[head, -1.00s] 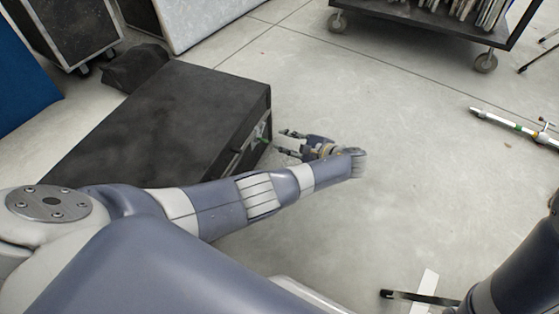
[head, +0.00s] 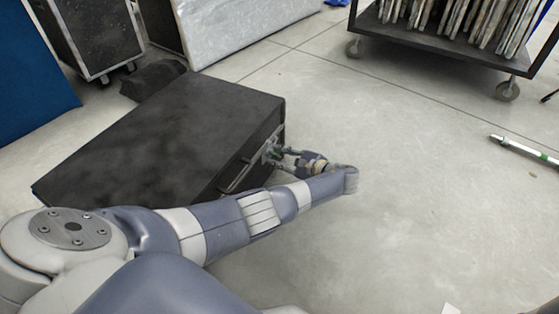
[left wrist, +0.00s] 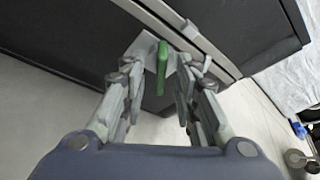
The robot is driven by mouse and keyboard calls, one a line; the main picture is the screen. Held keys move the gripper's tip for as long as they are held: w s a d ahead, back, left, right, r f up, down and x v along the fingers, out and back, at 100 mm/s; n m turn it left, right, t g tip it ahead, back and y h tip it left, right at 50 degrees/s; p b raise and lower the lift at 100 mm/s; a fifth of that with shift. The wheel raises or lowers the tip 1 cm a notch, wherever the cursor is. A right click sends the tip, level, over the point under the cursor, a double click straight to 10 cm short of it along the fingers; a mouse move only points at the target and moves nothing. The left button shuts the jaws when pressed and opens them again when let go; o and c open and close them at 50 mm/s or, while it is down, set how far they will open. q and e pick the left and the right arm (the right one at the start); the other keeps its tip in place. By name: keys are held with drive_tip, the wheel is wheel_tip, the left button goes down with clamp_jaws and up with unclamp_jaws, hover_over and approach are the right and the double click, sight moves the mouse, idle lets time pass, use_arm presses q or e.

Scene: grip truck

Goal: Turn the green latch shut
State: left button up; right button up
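The black case (head: 170,125) lies flat on the floor, with metal hardware along its side edge. The green latch (left wrist: 162,68) sits on a pale metal plate on that side in the left wrist view. It shows there as a narrow upright bar. My left gripper (head: 273,158) is at the case side in the head view. In the left wrist view its fingers are open, one on each side of the green latch, with visible gaps and no clear contact. In the head view the fingers mostly hide the latch. My right gripper is out of view.
A wheeled cart (head: 445,50) with upright panels stands at the back right. A white-and-green pole (head: 525,150) lies at the right. Another wheeled case (head: 90,35) and a dark lump (head: 152,78) are behind the black case. The floor right of my left arm is clear.

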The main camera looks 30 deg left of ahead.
use_arm(q)
drive_tip(key=shift+a+f, duration=0.1)
drive_tip(key=shift+a, duration=0.3)
clamp_jaws()
